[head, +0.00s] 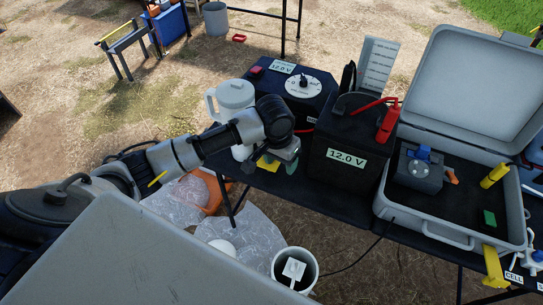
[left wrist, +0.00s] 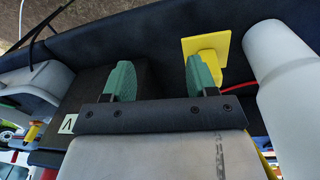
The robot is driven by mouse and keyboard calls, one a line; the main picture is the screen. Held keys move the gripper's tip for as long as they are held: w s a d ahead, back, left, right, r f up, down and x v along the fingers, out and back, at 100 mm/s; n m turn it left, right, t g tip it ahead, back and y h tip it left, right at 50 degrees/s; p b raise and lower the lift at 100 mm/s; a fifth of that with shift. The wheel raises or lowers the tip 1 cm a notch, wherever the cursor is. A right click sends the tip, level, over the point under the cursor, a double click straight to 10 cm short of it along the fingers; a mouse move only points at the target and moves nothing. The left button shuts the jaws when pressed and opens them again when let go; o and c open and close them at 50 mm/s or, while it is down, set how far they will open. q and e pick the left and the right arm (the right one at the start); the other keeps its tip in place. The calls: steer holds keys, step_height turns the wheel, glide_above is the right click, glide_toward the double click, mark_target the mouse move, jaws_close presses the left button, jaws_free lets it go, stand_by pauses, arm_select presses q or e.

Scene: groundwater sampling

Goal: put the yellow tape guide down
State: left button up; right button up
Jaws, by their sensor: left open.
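The yellow tape guide (head: 268,164), a square plate with a short stem, is at the left end of the black table, partly hidden by my gripper in the head view. It also shows in the left wrist view (left wrist: 205,47), against the dark table surface beside the finger on the right. My left gripper (left wrist: 160,78) is open, with its green finger pads apart and nothing visible between them. In the head view the left gripper (head: 272,167) is low at the table edge, close to the guide. Whether a finger touches the guide is unclear. My right gripper is not in view.
A white jug (head: 233,98) stands just behind my left gripper. A black 12.0 V battery (head: 345,140) stands to its right, then an open grey case (head: 450,235). A white bucket (head: 312,268) is on the ground below the table.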

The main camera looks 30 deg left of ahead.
arm_select(q)
steer(key=w+a+r, duration=0.1)
steer(key=r, duration=0.1)
steer(key=w+a+r+n, duration=0.1)
steer(key=a+r, duration=0.1)
steer(key=w+a+r+n+y, duration=0.1)
steer(key=a+r, duration=0.1)
steer(key=shift+w+g, duration=0.2)
steer(key=shift+g, duration=0.2)
steer(key=f, duration=1)
steer(key=shift+a+f+p, duration=0.25)
steer(key=shift+f+p, duration=0.1)
steer(key=shift+c, duration=0.4)
jaws_close()
steer(key=shift+r, duration=0.1)
